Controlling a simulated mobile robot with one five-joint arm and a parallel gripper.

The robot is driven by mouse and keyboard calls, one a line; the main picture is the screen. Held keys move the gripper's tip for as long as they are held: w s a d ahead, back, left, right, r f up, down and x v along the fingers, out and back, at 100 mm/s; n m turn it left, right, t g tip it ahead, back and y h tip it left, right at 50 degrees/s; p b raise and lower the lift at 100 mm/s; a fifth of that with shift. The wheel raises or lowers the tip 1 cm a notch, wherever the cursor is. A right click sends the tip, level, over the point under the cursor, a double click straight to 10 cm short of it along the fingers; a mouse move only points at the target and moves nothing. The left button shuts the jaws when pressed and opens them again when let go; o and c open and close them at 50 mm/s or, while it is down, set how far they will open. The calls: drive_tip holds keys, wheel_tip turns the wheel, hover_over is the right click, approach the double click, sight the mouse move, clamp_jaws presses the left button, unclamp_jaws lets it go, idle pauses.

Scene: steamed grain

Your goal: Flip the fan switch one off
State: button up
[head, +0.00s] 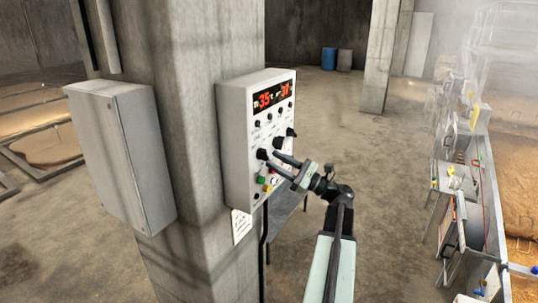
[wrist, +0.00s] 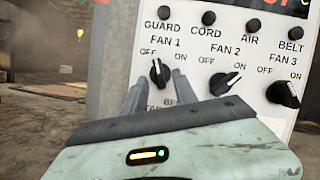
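The fan 1 switch (wrist: 160,72) is a black knob under the "FAN 1" label, with OFF at its upper left and ON at its upper right. Its white mark seems to point up and slightly left, toward OFF. It is on the white control box (head: 236,125), which hangs on a concrete pillar. My gripper (wrist: 157,88) is open, its two grey fingers apart on either side of the knob's lower part. I cannot tell whether they touch it. In the head view my gripper (head: 274,163) points at the box's front from the right.
The fan 2 knob (wrist: 223,83) and fan 3 knob (wrist: 284,93) sit close to the right of fan 1. Small round lamps line the panel above. A grey cabinet (head: 125,150) is on the pillar's left side. The floor (head: 350,130) behind is clear.

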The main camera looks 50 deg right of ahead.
drive_tip(key=shift+x, duration=1.1)
clamp_jaws()
drive_tip(key=n+g+y+p, duration=0.1)
drive_tip(key=n, duration=0.1)
drive_tip(key=n+y+p, duration=0.1)
drive_tip(key=n, duration=0.2)
drive_tip(key=shift+d+r+n+g, duration=0.1)
drive_tip(key=shift+d+n+g, duration=0.05)
drive_tip(key=shift+n+g, duration=0.2)
unclamp_jaws()
